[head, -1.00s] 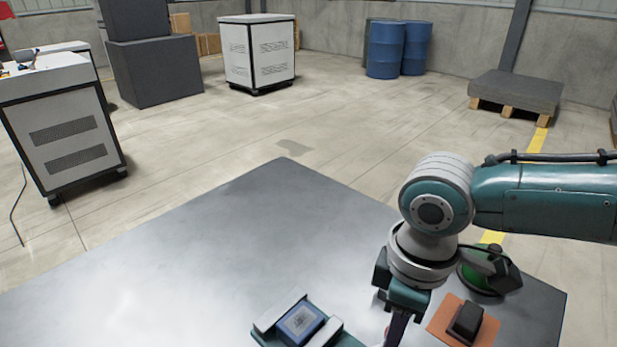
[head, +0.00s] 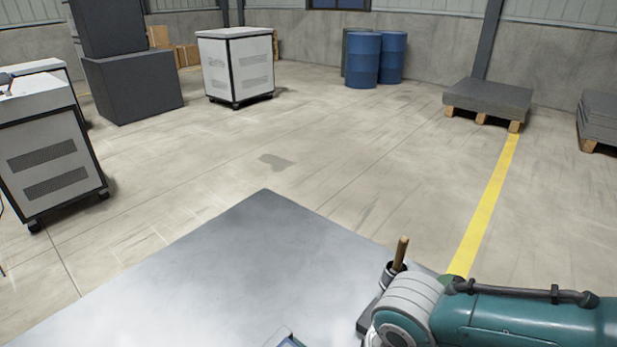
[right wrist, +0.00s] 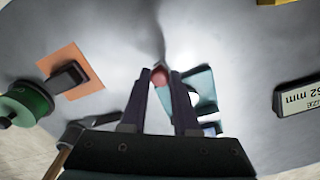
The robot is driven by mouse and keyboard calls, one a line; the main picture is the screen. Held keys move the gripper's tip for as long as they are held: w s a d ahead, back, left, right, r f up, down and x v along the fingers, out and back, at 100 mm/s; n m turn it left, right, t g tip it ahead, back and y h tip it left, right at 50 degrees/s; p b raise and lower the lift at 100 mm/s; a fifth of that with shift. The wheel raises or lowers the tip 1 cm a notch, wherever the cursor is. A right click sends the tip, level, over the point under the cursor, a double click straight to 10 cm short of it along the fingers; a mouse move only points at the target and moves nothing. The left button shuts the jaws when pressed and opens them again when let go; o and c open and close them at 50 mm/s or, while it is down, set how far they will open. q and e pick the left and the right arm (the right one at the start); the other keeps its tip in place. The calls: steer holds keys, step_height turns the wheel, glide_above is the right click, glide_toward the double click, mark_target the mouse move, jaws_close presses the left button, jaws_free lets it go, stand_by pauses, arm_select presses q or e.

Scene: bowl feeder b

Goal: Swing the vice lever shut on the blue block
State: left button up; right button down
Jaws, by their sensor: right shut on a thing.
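My right gripper (right wrist: 158,76) is shut on a red knob (right wrist: 160,77), which looks like the end of the vice lever, in the right wrist view. The teal vice (right wrist: 198,82) is just right of and behind the fingers, partly hidden by them. The rest of the lever is mostly hidden. In the head view only a corner of the vice (head: 281,337) shows at the bottom edge, so how its jaws sit against the blue block cannot be told. The right gripper itself is below the head view, and my left gripper is in neither view.
A "62 mm" label plate (right wrist: 300,97) is at right. A wooden handle (head: 401,252) stands beside my arm.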

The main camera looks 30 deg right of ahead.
steer(key=shift+s+a+m, duration=0.15)
steer(key=shift+a+m, duration=0.05)
steer(key=shift+m, duration=0.1)
steer(key=c, duration=0.6)
jaws_free()
steer(key=shift+c, duration=0.2)
step_height(320, 180, up, 10)
steer(key=p, duration=0.4)
